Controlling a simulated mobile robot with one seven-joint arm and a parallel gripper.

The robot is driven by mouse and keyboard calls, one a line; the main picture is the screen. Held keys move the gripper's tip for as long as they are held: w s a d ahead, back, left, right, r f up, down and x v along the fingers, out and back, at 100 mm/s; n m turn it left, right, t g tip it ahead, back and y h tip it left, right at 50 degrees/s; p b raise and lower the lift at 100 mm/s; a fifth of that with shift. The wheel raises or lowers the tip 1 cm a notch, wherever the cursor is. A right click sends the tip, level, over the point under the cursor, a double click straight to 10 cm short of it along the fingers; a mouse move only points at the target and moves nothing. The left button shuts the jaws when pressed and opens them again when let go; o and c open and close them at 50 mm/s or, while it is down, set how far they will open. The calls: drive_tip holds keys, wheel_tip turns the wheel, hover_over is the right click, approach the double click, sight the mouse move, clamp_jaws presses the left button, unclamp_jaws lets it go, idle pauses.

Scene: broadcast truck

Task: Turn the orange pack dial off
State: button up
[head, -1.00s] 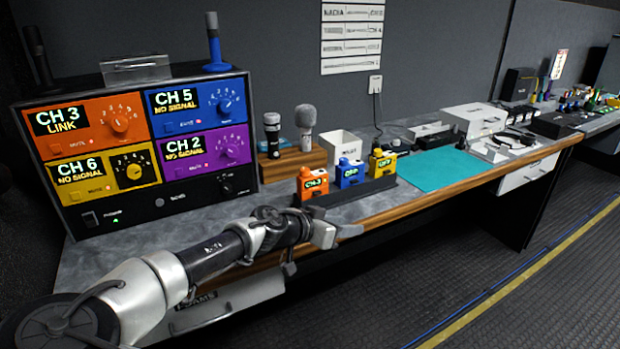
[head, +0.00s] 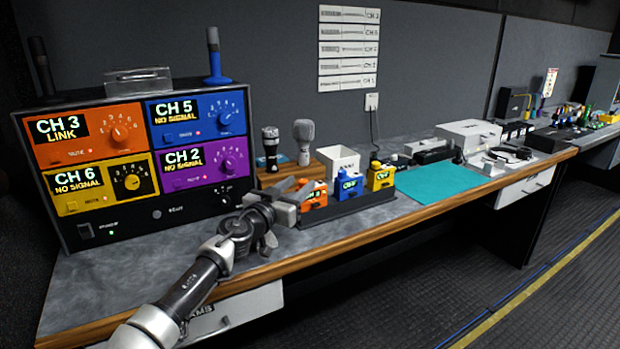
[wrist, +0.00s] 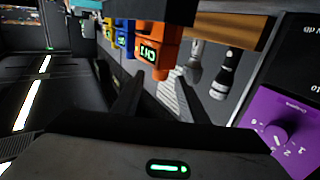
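The orange pack (head: 315,201) stands at the left end of a dark rack on the bench. It has a lit green display, whose text I cannot read surely now; its dial is not clear in either view. My gripper (head: 298,196) is just left of the orange pack, its fingers partly covering it. In the wrist view the orange pack (wrist: 157,45) appears upside down, ahead of the two dark fingers, which stand apart with nothing between them. Whether a finger touches the pack I cannot tell. The receiver's orange panel (head: 85,134) reads CH 3 LINK.
Blue (head: 348,185) and yellow (head: 380,177) packs stand right of the orange one in the rack (head: 350,206). The large receiver (head: 150,215) is at left. A teal mat (head: 448,183) lies clear at right.

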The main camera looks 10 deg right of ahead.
drive_tip(key=x, duration=0.7)
drive_tip(key=shift+w+d, duration=0.1)
clamp_jaws()
